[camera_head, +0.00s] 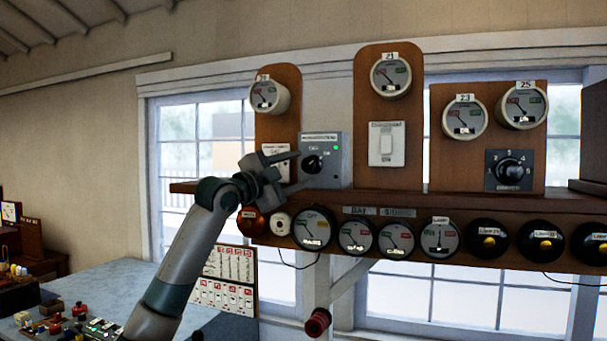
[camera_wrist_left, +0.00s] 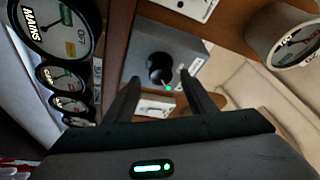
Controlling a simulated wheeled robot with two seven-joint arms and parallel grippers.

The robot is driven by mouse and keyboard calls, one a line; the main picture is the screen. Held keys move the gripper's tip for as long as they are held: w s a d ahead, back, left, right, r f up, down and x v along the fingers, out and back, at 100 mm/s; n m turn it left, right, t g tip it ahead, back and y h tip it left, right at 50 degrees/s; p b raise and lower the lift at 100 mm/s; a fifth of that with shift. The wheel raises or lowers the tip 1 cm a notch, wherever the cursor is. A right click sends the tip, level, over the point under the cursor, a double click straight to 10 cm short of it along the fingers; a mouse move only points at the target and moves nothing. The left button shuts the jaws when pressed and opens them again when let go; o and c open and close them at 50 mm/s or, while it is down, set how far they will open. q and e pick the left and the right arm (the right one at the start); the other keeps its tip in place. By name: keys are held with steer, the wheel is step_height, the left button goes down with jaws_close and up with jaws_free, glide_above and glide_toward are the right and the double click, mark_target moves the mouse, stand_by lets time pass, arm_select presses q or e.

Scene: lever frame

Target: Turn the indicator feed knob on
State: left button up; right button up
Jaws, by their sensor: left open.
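The indicator feed knob (camera_head: 312,163) is a black round knob on the front of a small grey box (camera_head: 338,176) with a label strip on top and a lit green lamp. The box stands on a wooden shelf. My left gripper (camera_head: 299,169) is open and empty, its fingers pointing at the box front. In the left wrist view the knob (camera_wrist_left: 160,68) shows between and just beyond the two fingertips (camera_wrist_left: 160,84). I cannot tell whether a finger touches it. The knob's exact pointer setting is too small to read. My right gripper is not in view.
A white switch plate (camera_head: 278,160) sits just left of the box, partly behind my gripper. A rocker switch (camera_head: 386,144) and a rotary selector (camera_head: 508,171) are to the right. Several dials hang under the shelf edge (camera_head: 450,207). A control desk (camera_head: 120,285) stands lower left.

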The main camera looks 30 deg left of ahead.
arm_select(q)
steer(key=s+a+f+b, duration=0.1)
steer(key=s+b, duration=0.5)
steer(key=s, duration=0.8)
steer(key=shift+a+f, duration=0.3)
steer(key=shift+f, duration=0.55)
steer(key=shift+s, duration=0.1)
